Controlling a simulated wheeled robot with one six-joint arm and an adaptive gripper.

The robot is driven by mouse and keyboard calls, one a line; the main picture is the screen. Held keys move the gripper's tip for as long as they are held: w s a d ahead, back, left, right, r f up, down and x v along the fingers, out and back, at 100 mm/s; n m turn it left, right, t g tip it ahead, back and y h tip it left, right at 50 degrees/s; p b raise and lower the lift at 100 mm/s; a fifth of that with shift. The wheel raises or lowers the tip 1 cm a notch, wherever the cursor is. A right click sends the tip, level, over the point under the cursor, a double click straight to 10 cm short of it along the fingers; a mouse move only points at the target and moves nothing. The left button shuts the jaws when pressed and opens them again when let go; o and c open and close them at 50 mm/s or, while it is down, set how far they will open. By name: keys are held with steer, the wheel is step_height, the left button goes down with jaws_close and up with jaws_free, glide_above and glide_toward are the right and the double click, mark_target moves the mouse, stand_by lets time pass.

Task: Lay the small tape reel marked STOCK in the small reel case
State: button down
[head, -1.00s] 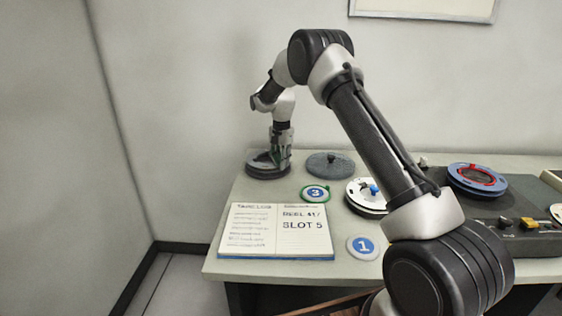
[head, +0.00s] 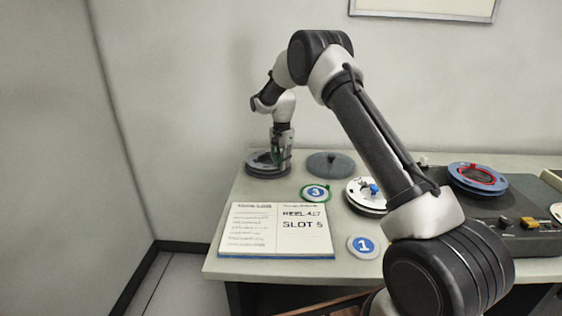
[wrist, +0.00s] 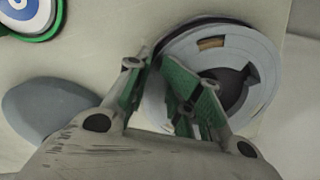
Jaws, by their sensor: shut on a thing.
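My gripper (head: 281,160) points down at the back left of the table, over a low dark grey round case (head: 256,172). In the wrist view my gripper (wrist: 160,82) has its green-padded fingers at the near left side of a grey tape reel (wrist: 240,45). The fingers are closed on this reel, though they hide the exact point of contact. The reel has a brown window and a dark middle. It lies over or within the round case; I cannot tell how deep it sits. No STOCK marking is readable.
A slate disc with a knob (head: 330,164) lies right of the case. A green-rimmed disc marked 3 (head: 316,193), a white reel (head: 362,196), an open log book (head: 275,232) and a disc marked 1 (head: 363,247) are nearer. A tape machine (head: 500,220) stands at right.

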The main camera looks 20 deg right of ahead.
steer(key=shift+f, duration=0.85)
stand_by(0.5)
steer(key=c, duration=1)
jaws_free()
steer(key=shift+c, duration=0.2)
steer(key=shift+f, duration=0.1)
steer(key=c, duration=0.3)
steer(key=shift+c, duration=0.2)
steer(key=shift+r, duration=4.6)
